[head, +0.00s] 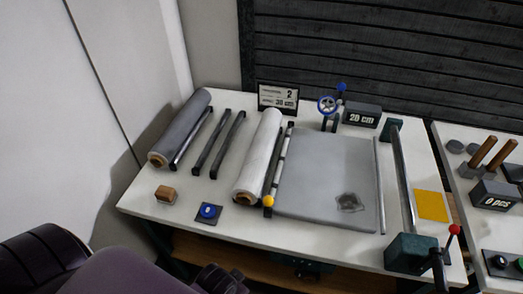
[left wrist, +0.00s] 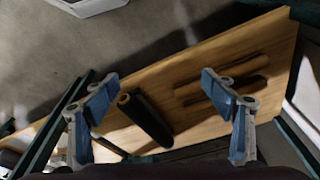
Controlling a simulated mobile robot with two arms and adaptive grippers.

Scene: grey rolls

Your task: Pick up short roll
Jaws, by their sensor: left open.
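In the left wrist view my left gripper (left wrist: 164,95) is open, with its two blue-and-grey fingers wide apart and nothing between them in its grasp. Beyond the fingers, a dark roll (left wrist: 145,120) with a brown core end lies on a wooden shelf (left wrist: 245,45). Two brown rolls (left wrist: 222,88) lie beside it, toward the right finger. I cannot tell how far the fingertips are from the rolls. In the head view a grey roll (head: 182,126) and a whitish roll (head: 259,155) lie on the white table. My right gripper is not in view.
Dark green frame bars flank the shelf.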

